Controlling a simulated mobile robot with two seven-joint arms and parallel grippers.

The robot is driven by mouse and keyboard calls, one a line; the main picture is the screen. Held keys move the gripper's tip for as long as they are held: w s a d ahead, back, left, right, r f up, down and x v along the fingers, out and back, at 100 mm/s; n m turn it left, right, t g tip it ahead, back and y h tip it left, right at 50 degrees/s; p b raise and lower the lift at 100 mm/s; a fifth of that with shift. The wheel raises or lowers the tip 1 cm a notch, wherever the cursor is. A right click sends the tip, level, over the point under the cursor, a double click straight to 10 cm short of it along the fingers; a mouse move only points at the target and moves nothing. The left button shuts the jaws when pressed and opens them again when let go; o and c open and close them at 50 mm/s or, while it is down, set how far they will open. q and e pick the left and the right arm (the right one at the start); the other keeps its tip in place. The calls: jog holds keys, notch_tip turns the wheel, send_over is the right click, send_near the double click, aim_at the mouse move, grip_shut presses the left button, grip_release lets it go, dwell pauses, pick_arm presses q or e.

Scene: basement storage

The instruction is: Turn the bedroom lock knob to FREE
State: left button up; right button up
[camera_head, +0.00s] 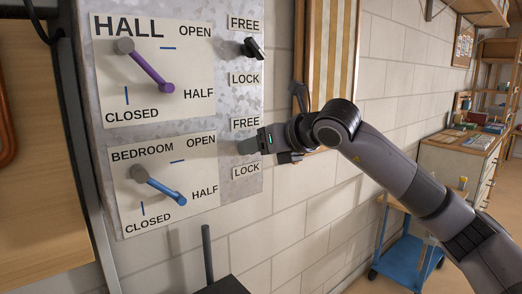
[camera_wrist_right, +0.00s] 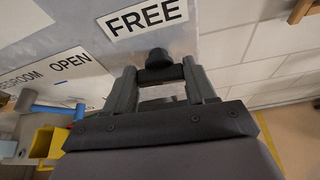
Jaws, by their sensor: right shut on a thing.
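The bedroom lock knob is a black knob (camera_wrist_right: 157,60) just below the FREE label (camera_wrist_right: 146,17) in the right wrist view. My right gripper (camera_wrist_right: 160,80) is shut on it, with a grey finger on each side. In the head view the right gripper (camera_head: 248,144) reaches the panel between the bedroom FREE label (camera_head: 245,123) and LOCK label (camera_head: 246,170). It hides the knob there, so I cannot tell the knob's exact angle. My left gripper is not in view.
The metal panel (camera_head: 228,100) also carries a purple HALL lever (camera_head: 150,70), a blue BEDROOM lever (camera_head: 160,185) and a black hall lock knob (camera_head: 252,48). A striped wooden board (camera_head: 325,60) hangs right of it. A blue cart (camera_head: 405,255) stands at the right.

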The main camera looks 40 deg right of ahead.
pick_arm(q)
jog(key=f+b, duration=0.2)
jog(key=b, duration=0.1)
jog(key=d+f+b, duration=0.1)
jog(key=b, duration=0.1)
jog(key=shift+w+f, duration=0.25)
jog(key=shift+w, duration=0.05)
pick_arm(e)
jog(key=n+h, duration=0.1)
jog(key=n, duration=0.1)
jog(key=n+h, duration=0.2)
jog(key=n+t+h, duration=0.1)
jog(key=n, duration=0.1)
jog(key=shift+a+f+n+h, duration=0.2)
jog(key=shift+a+n+h, duration=0.1)
jog(key=shift+a+n, duration=0.1)
jog(key=o, duration=1)
jog(key=shift+o, duration=0.2)
